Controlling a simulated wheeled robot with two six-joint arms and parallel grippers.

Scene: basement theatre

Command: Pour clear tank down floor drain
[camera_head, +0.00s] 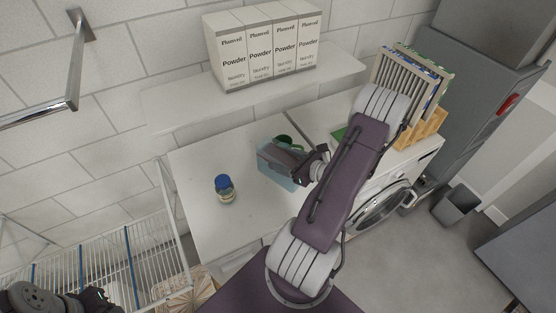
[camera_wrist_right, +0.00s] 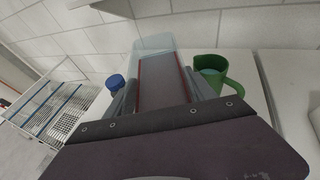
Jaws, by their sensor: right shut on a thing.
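The clear tank (camera_head: 279,178) is a see-through, bluish box on the white counter (camera_head: 205,165), partly hidden behind my right gripper (camera_head: 277,157). In the right wrist view the clear tank (camera_wrist_right: 152,45) stands between the fingers of the right gripper (camera_wrist_right: 160,82), which is shut on it. Whether the tank touches the counter, and whether it holds liquid, I cannot tell. My left gripper (camera_head: 101,297) shows only in part at the lower left corner, and its jaws are not clear. No floor drain shows in either view.
A green mug (camera_wrist_right: 213,74) stands close beside the tank. A blue-capped jar (camera_head: 225,190) stands to its left. A wire rack (camera_head: 130,250) is at left. A grey bin (camera_head: 456,204) stands on open floor at right.

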